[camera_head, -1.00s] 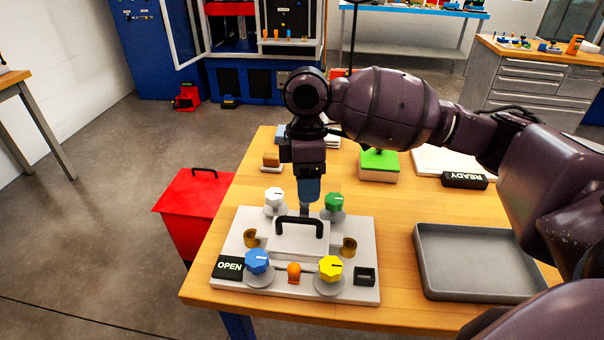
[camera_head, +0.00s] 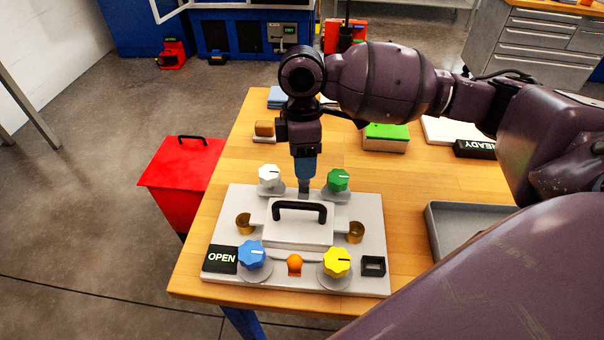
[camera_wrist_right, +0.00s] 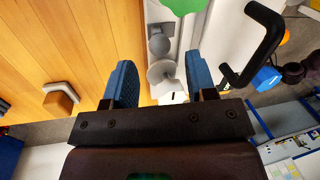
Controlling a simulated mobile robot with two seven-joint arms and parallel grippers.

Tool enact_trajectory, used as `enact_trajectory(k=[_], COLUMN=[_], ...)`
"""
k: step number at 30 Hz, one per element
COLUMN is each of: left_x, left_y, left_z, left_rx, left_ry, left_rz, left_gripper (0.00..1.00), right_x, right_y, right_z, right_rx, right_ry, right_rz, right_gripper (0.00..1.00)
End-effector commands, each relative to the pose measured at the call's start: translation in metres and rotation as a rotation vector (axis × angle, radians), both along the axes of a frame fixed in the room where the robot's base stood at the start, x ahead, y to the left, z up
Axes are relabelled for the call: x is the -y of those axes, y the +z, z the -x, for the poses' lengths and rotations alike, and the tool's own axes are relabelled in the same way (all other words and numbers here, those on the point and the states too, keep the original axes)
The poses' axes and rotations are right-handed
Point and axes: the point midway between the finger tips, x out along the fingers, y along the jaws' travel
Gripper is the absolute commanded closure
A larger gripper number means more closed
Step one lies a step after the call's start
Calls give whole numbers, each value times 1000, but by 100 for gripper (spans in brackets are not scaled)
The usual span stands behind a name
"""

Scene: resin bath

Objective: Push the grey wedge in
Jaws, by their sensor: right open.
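The grey wedge (camera_head: 304,187) is at the back of the pale plate (camera_head: 215,220), between the white knob (camera_head: 270,176) and the green knob (camera_head: 337,180). My right gripper (camera_head: 305,180) points down over it and hides most of it in the head view. In the right wrist view, the grey wedge (camera_wrist_right: 159,44) shows as a rounded grey piece beyond the open blue fingertips (camera_wrist_right: 160,78). Nothing is held between them. Contact cannot be told. My left gripper is out of view.
A block with a black handle (camera_head: 300,206) stands mid-plate, just in front of my right gripper.

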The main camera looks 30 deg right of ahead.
Motion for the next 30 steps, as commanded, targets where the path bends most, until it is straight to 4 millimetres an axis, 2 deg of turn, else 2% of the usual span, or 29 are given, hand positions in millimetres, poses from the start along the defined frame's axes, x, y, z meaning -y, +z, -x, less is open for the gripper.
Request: enact_trajectory(k=[1, 3, 9, 20, 23, 30], left_x=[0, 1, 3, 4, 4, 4], left_y=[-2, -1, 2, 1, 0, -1], left_z=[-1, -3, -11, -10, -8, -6], left_rx=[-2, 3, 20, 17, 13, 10], left_ry=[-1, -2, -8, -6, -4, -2], left_rz=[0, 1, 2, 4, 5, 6], left_gripper=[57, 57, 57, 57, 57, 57], right_x=[-1, -1, -3, -3, -3, -3], right_y=[-11, -20, -36, -39, -39, -39], right_z=[2, 3, 6, 7, 7, 7], right_rx=[-5, -4, -1, 1, 1, 1], right_ry=[0, 0, 0, 0, 0, 0], right_rz=[0, -1, 0, 0, 0, 0], right_gripper=[49, 49, 49, 49, 61, 98])
